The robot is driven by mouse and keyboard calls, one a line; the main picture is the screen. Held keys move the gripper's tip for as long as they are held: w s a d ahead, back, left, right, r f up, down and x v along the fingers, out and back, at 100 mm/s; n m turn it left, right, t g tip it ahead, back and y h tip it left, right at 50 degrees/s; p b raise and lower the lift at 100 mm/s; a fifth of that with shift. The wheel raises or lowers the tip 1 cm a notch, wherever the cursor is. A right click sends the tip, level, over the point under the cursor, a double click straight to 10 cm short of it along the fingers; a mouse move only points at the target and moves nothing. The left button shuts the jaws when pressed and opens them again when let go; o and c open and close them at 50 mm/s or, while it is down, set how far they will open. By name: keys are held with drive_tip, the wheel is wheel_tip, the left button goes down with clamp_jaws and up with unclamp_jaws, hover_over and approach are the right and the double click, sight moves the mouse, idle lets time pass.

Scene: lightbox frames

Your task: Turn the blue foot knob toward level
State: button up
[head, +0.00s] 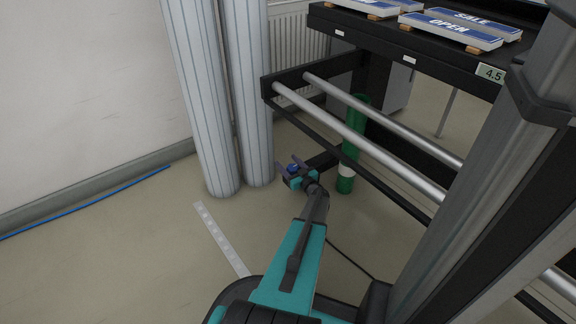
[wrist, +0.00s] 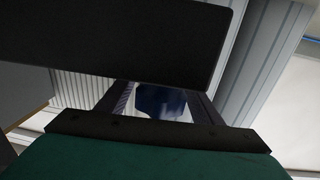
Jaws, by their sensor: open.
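The blue foot knob (head: 293,168) shows as a small blue patch at my gripper, low by the end of a black foot beam of the rack. In the wrist view the knob (wrist: 160,101) is dark blue and sits between the two fingers. My gripper (head: 289,164) is open, with one finger on each side of the knob; it also shows in the wrist view (wrist: 158,88). I cannot tell whether either finger touches the knob. A wide black beam (wrist: 110,40) covers the upper left of the wrist view and hides part of the surroundings.
The black rack (head: 330,75) with silver rollers (head: 360,140) stands right of my arm. A green cylinder (head: 351,150) stands just right of my gripper. Tall pale rolls (head: 205,100) stand behind it to the left. A ruler-like strip (head: 222,240) lies on open floor at left.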

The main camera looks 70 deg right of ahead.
drive_tip(key=c, duration=0.9)
drive_tip(key=shift+a, duration=0.2)
drive_tip(key=shift+c, duration=0.8)
drive_tip(key=shift+d, duration=0.1)
drive_tip(key=shift+w+m+g+h, duration=0.1)
drive_tip(key=shift+m+g+h, duration=0.2)
drive_tip(key=shift+h, duration=0.1)
